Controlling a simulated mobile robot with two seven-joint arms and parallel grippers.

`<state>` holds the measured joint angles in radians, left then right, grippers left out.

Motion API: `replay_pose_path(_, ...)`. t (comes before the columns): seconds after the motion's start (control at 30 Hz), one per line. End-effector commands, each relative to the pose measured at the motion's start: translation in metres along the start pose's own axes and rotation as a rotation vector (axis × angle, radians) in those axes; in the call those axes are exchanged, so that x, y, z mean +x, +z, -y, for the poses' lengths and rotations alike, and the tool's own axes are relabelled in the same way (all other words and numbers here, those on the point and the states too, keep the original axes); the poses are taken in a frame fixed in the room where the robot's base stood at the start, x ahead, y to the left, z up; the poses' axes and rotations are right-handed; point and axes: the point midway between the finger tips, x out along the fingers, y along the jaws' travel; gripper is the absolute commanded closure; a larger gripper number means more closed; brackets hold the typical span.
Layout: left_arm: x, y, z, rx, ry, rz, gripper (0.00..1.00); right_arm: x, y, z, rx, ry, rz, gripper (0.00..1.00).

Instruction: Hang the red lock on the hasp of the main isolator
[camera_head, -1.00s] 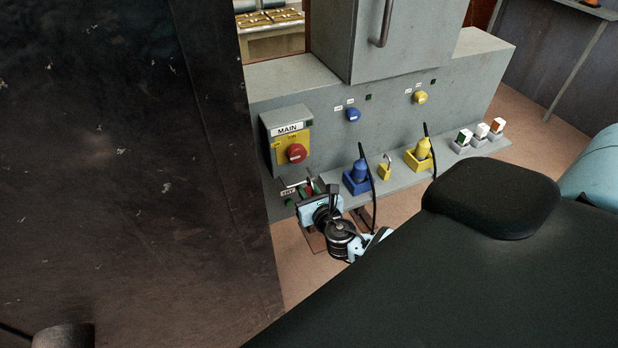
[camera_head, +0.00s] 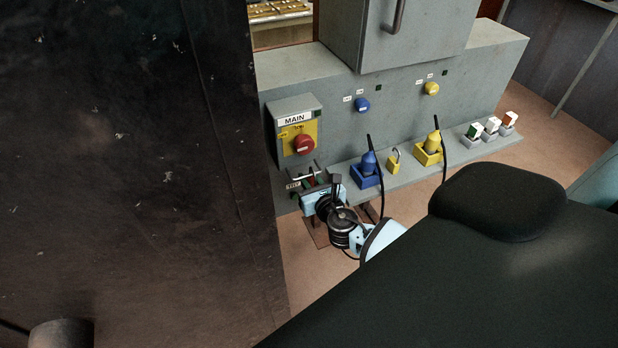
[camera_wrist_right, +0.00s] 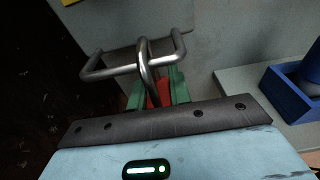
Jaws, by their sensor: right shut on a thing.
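The red lock (camera_wrist_right: 160,93) is between the green-padded fingers of my right gripper (camera_wrist_right: 158,95), which is shut on it. The lock's steel shackle points up and crosses the front bar of the steel hasp (camera_wrist_right: 108,71) in the right wrist view. I cannot tell whether the shackle goes around the bar or only overlaps it. In the head view the lock shows as a small red patch at my right gripper (camera_head: 311,183), just below the main isolator (camera_head: 296,132), a grey box with a yellow plate and red knob. My left gripper is not in view.
A blue plug in its socket (camera_head: 367,172), a yellow padlock (camera_head: 393,161) and a yellow plug socket (camera_head: 429,152) stand on the ledge to the right. A large dark panel (camera_head: 130,170) fills the left, close beside the isolator.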

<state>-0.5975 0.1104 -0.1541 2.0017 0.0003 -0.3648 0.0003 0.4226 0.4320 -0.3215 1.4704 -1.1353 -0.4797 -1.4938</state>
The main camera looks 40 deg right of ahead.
Motion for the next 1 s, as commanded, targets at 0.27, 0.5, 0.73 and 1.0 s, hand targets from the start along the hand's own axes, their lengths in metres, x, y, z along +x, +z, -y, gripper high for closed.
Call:
replay_pose_path(0.27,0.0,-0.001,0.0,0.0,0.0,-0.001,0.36,0.0,0.001,0.0,0.001,0.0,0.002,0.62)
replay_pose_path(0.5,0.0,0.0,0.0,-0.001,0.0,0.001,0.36,0.0,0.001,0.0,0.0,0.0,0.001,0.55)
replay_pose_path(0.73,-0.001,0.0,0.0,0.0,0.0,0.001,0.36,-0.01,0.0,0.0,0.0,0.002,0.0,0.55)
replay_pose_path(1.0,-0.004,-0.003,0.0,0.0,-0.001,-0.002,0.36,-0.05,0.001,0.0,0.001,0.001,0.0,0.55)
